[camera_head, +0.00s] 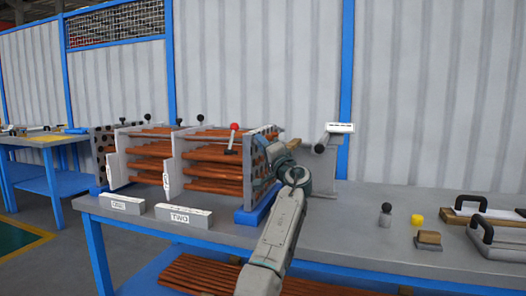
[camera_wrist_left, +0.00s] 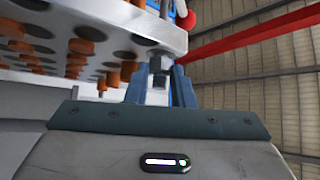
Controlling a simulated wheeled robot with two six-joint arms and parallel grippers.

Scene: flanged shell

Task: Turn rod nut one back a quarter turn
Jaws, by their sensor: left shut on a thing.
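The tube bundle (camera_head: 210,165) of copper-coloured tubes stands on the bench, with perforated grey plates across it. My left gripper (camera_head: 264,168) is at the right-hand end plate of the bundle. In the left wrist view the plate (camera_wrist_left: 95,22) shows from below, with dark holes and orange tube ends. A grey metal rod nut (camera_wrist_left: 158,64) sits near the plate's edge. My left gripper's blue fingers (camera_wrist_left: 160,88) are shut on it, one on each side. The nut is hidden in the head view, and I cannot tell its number. My right gripper is not in view.
White blocks labelled ONE (camera_head: 122,204) and TWO (camera_head: 184,215) stand at the bench's front left. A red-knobbed lever (camera_head: 233,133) stands on the bundle. To the right are a dark knob (camera_head: 385,214), a yellow cylinder (camera_head: 417,220), a brown-topped block (camera_head: 428,239) and handled trays (camera_head: 495,236).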

